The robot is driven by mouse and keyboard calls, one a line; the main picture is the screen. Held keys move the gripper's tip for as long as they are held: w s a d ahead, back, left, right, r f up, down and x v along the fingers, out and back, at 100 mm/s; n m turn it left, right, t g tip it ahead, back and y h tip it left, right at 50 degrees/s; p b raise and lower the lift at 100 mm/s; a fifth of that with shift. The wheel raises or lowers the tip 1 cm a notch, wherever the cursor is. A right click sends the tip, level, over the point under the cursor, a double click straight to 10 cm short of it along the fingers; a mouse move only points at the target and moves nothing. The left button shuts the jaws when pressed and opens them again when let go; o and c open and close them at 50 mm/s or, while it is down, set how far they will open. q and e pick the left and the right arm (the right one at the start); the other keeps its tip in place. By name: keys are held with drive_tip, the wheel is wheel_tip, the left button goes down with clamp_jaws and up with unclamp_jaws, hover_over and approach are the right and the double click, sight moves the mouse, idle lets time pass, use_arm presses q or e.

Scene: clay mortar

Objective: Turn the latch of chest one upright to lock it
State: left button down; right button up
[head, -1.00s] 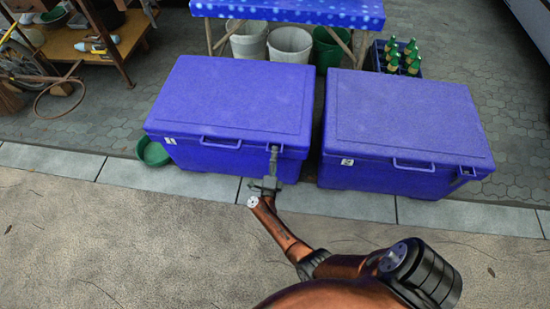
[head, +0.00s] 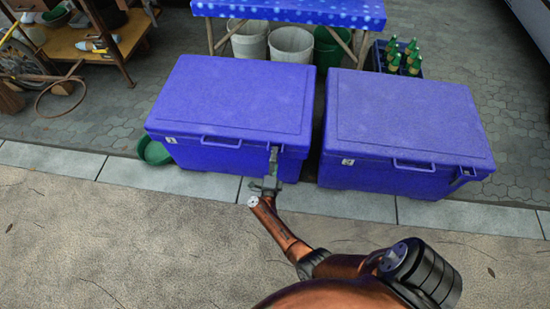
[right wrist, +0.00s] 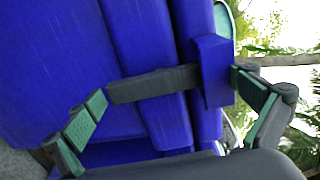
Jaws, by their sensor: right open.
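Chest one (head: 225,100) is the blue lidded chest on the left, with a small label at its front left. Its latch is a dark bar (right wrist: 150,84) joined to a blue block (right wrist: 212,72) in the right wrist view. The bar runs across the seam lines of the chest front. My right gripper (head: 266,184) is at the right end of the chest's front, partly covering the latch in the head view. Its green-padded fingers are spread, one on each side of the latch. I cannot tell whether they touch it. My left gripper is not in view.
A second blue chest (head: 405,115) stands just right, across a narrow gap. A green bowl (head: 153,151) sits by the left chest. Buckets (head: 290,45) and a crate of green bottles (head: 402,58) are behind. The pavement in front is clear at left.

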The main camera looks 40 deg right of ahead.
drive_tip(key=v, duration=0.7)
drive_tip(key=shift+a, duration=0.15)
drive_tip(key=shift+s, duration=0.15)
